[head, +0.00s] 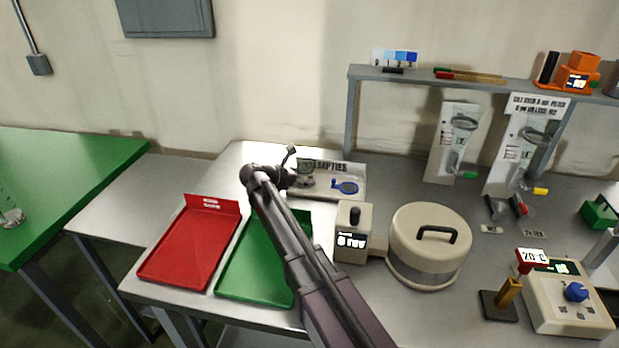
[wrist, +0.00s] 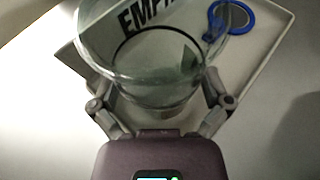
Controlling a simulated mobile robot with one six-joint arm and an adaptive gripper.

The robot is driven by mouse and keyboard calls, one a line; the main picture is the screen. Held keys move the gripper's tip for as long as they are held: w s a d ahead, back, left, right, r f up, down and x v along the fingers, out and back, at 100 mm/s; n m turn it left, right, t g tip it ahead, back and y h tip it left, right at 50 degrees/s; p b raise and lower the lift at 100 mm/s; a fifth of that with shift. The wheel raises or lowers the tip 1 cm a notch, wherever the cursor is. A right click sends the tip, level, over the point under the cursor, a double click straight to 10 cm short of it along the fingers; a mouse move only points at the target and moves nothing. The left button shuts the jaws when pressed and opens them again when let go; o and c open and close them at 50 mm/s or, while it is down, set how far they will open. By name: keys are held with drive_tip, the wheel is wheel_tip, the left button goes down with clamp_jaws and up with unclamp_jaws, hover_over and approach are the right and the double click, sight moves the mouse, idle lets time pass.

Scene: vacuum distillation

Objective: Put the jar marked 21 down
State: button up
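A clear, open glass jar (wrist: 150,88) sits between the two fingers of my gripper (wrist: 155,100) in the wrist view. The fingers close around its sides. No number is readable on the jar. In the head view the jar (head: 306,179) shows small beside my gripper (head: 293,177), at the left part of the pale tray marked EMPTIES (head: 357,171). The jar overlaps the tray in both views; I cannot tell whether its base touches the tray floor. My arm hides part of this area.
A blue ring-shaped item (head: 345,187) lies in the EMPTIES tray, right of the jar; it also shows in the wrist view (wrist: 231,18). A red tray (head: 190,245) and a green tray (head: 255,262) lie in front. A lidded round device (head: 430,240) stands to the right.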

drive_tip(key=shift+r, duration=0.1)
idle(0.3)
drive_tip(key=shift+s+a+r, duration=0.1)
drive_tip(key=shift+r, duration=0.05)
drive_tip(key=shift+s+a+r+p, duration=0.15)
drive_tip(key=shift+a+p, duration=0.1)
drive_tip(key=shift+p, duration=0.15)
drive_tip(key=p+v, duration=0.4)
drive_tip(key=v, duration=0.7)
idle(1.5)
